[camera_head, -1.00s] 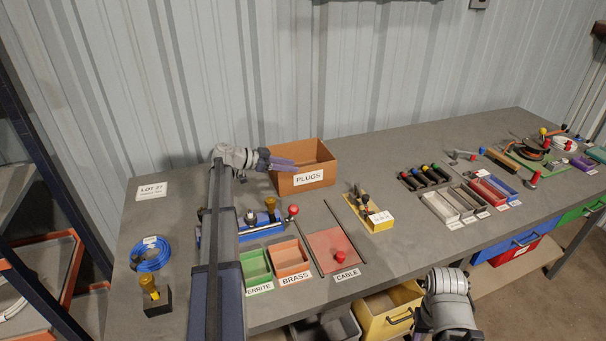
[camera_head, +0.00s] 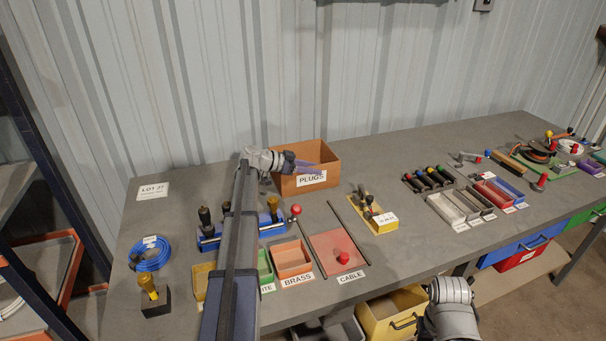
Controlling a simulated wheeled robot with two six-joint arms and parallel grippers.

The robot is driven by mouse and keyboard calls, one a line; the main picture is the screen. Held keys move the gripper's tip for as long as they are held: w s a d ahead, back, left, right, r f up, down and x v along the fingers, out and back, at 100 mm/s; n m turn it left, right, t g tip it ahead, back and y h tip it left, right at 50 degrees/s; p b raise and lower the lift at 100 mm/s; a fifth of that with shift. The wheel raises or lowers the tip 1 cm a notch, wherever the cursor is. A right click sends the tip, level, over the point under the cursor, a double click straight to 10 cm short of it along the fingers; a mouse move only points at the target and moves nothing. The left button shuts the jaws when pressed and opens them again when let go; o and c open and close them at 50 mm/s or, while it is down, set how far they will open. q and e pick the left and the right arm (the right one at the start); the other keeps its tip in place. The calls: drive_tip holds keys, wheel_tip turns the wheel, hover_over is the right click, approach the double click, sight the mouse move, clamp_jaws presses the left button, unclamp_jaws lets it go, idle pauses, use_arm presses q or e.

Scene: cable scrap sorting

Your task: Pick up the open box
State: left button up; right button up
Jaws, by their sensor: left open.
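The open box is a brown cardboard box labelled PLUGS (camera_head: 325,154), standing at the back of the bench against the wall. Its top is open. My left gripper (camera_head: 306,164) reaches in from the left, with its purple-grey fingers over the box's left side and near wall. The fingers are open, and the box has not been lifted. I cannot tell whether a finger touches the cardboard. The fingers partly cover the box's left part and the top of its label. Part of my right arm shows at the bottom, but its fingers are out of view.
A red cable plate (camera_head: 325,246), an orange brass tray (camera_head: 291,262) and a yellow tool holder (camera_head: 381,225) lie in front of the box. A blue cable coil (camera_head: 150,262) lies at the left.

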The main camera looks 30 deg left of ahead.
use_arm(q)
clamp_jaws()
idle(1.4)
